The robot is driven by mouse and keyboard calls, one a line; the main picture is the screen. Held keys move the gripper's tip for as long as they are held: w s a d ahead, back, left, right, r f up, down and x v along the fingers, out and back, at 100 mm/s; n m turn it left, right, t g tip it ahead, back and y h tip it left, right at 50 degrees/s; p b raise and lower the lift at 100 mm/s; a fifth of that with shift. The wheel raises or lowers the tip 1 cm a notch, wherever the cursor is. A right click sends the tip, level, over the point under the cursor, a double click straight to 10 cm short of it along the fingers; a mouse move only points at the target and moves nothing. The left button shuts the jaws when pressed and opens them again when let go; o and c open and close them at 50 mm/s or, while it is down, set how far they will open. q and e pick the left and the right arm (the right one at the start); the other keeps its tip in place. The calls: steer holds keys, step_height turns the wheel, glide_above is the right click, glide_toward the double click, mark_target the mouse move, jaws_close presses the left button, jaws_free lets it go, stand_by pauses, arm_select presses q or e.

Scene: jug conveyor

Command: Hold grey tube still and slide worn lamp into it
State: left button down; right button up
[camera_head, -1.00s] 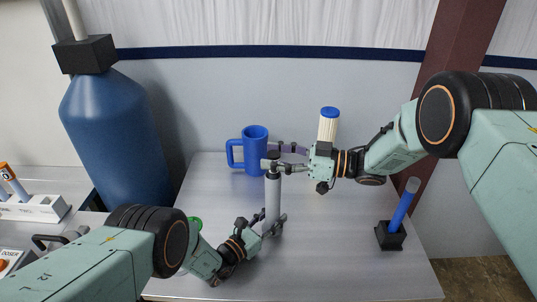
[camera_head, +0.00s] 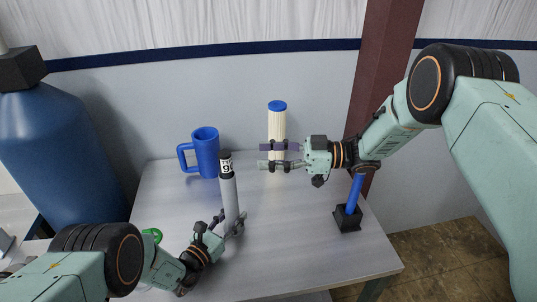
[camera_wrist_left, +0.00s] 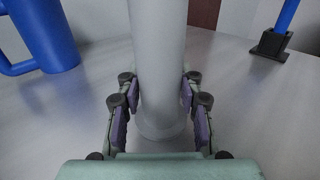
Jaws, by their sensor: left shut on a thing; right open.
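The grey tube (camera_head: 230,202) stands upright on the table. My left gripper (camera_head: 229,231) is shut around its lower part; the left wrist view also shows the tube (camera_wrist_left: 158,65) between both finger pads (camera_wrist_left: 156,110). A dark piece with a white-and-black marked top (camera_head: 226,163), which looks like the lamp, sticks up from the tube's upper end, in line with it. How deep it sits is hidden. My right gripper (camera_head: 268,156) is open and empty, right of the tube top and apart from it, its fingers in front of a cream cylinder.
A blue mug (camera_head: 206,153) stands behind the tube to the left. The cream cylinder with a blue cap (camera_head: 277,122) stands at the back. A blue rod (camera_head: 355,188) stands in a black block (camera_head: 347,218) at the right. The table's front right (camera_head: 300,245) is clear.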

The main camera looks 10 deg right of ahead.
arm_select(q)
steer(key=shift+s+f, duration=0.15)
steer(key=shift+f, duration=0.1)
steer(key=c, duration=1.2)
jaws_free()
steer(key=o, duration=0.4)
steer(key=shift+w+r, duration=0.1)
steer(key=shift+w, duration=0.1)
steer(key=shift+s, duration=0.15)
steer(key=v, duration=1.2)
steer(key=shift+s, duration=0.1)
